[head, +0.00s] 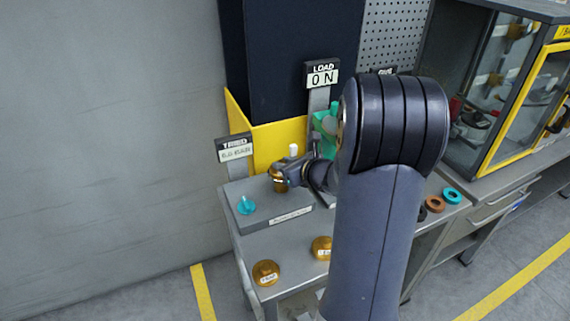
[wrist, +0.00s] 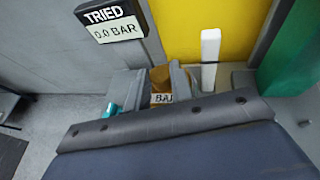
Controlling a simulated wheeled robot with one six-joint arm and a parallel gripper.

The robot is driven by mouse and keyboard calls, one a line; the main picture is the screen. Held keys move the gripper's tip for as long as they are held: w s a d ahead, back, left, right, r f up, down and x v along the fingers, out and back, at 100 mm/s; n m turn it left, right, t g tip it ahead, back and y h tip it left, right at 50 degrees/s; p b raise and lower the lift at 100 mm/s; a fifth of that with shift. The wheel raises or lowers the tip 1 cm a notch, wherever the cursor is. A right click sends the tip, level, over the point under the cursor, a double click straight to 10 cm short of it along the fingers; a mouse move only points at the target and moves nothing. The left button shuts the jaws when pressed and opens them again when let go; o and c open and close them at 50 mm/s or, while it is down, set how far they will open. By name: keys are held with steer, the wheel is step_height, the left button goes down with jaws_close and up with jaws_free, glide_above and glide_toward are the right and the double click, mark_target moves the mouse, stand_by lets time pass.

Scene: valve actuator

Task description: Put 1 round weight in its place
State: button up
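My gripper (head: 285,176) is over the back of the grey raised block (head: 262,217). Its two fingers are closed on the sides of a brass round weight (head: 278,184). In the wrist view the weight (wrist: 160,78) sits between the fingers, with a label ending in "0 BAR" facing me. I cannot tell whether its underside touches the block. Two other brass round weights, one at front left (head: 265,272) and one nearer the arm (head: 322,247), stand on the lower bench top. A white upright peg (head: 293,150) is just behind the gripper; it also shows in the wrist view (wrist: 209,60).
A teal knobbed piece (head: 246,206) stands on the block's left. The "TRIED" sign (head: 234,148) reads 0.0 BAR; the "LOAD" sign (head: 322,75) reads ON. A yellow panel (head: 262,140) rises behind. Coloured rings (head: 452,195) lie right of my arm, which hides the middle bench.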

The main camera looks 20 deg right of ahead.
steer(key=o, duration=0.5)
steer(key=shift+c, duration=0.2)
steer(key=shift+r, duration=0.15)
steer(key=v, duration=1.2)
